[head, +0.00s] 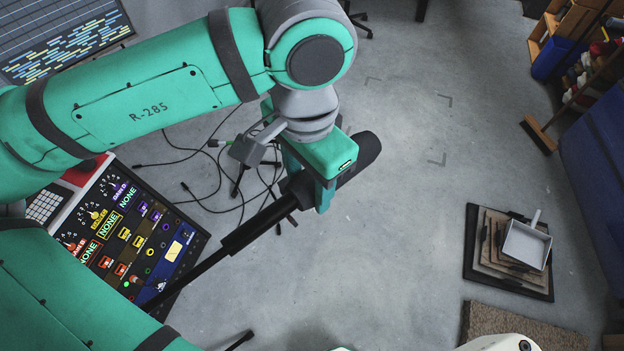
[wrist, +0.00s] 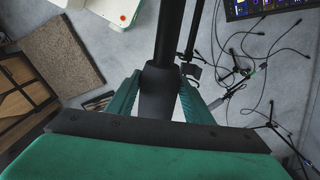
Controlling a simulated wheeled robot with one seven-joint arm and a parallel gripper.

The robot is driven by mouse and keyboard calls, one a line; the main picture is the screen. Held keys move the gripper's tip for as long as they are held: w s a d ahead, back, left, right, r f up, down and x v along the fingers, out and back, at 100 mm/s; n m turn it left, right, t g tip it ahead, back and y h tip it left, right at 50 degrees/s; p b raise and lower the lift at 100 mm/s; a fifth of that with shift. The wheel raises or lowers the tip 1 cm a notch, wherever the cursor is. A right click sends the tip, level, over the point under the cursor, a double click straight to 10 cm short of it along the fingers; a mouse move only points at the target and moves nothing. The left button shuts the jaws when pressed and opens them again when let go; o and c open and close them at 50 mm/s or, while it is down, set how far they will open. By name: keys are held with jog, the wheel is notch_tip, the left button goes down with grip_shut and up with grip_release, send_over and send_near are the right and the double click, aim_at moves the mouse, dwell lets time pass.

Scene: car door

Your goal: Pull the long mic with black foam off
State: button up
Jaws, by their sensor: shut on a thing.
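My gripper (head: 308,188) is shut around the long mic, with its green fingers on either side of the dark body. The mic's black foam end (head: 367,150) sticks out beyond the gripper to the upper right. A long black pole (head: 240,238) runs from the gripper down and left, passing over the control panel. In the wrist view my gripper (wrist: 158,98) also closes on the black mic body (wrist: 160,82), with the dark pole (wrist: 169,30) running up out of frame. Whether the mic still joins the pole is hidden by the fingers.
A control panel (head: 125,230) with knobs and buttons lies at the left. Cables (head: 215,170) and thin stands spread over the grey floor behind the gripper. A stack of boards with a dustpan (head: 525,245) sits at right, above a brown mat (head: 515,330). Floor between is clear.

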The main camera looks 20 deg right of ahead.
aim_at(308, 178)
jog(key=shift+w+r, duration=0.15)
jog(key=shift+r, duration=0.6)
jog(key=shift+a+r, duration=0.1)
jog(key=shift+r, duration=2.3)
